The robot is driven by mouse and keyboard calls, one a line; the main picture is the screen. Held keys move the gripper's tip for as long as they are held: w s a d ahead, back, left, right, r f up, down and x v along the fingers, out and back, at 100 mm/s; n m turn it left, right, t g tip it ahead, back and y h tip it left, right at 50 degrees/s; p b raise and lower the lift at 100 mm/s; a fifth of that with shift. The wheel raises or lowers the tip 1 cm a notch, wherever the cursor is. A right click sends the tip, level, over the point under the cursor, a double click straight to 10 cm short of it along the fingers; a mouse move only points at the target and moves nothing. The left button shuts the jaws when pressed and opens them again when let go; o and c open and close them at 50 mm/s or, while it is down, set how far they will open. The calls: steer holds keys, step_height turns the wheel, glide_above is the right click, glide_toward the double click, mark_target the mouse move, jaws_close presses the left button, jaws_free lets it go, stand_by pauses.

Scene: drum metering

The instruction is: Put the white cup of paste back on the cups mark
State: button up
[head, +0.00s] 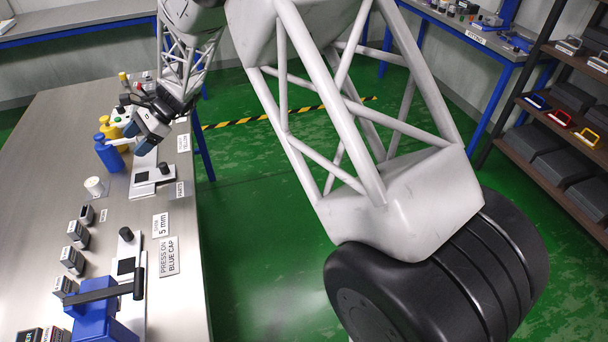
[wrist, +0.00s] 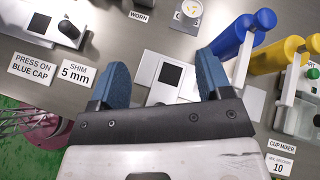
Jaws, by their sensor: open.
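My gripper (head: 142,138) is open and empty above the table, beyond the cup in the head view. In the wrist view my gripper (wrist: 160,60) has its blue fingers wide apart over a white plate with a black square (wrist: 160,76).
A blue pump bottle (wrist: 255,25) and a yellow one (wrist: 290,48) stand close to my right finger in the wrist view. A cup mixer sign (wrist: 282,144) is at lower right. A blue lever press (head: 98,318) and several small grey boxes (head: 72,260) are nearer on the table.

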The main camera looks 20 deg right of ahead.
steer(key=s+d+r+n+t+h, duration=0.1)
steer(key=s+d+r+n+h, duration=0.2)
steer(key=s+d+r, duration=0.55)
steer(key=s+d+r+n+t+h, duration=0.1)
steer(key=s+d+r+n+h, duration=0.3)
steer(key=s+d, duration=0.8)
steer(key=s+d+r+n+t+h, duration=0.2)
steer(key=s+d+n+t+h, duration=0.1)
steer(key=s+d, duration=1.7)
steer(key=s+n+h, duration=0.1)
steer(key=s, duration=0.2)
steer(key=shift+d+n+t, duration=0.3)
steer(key=shift+r, duration=0.1)
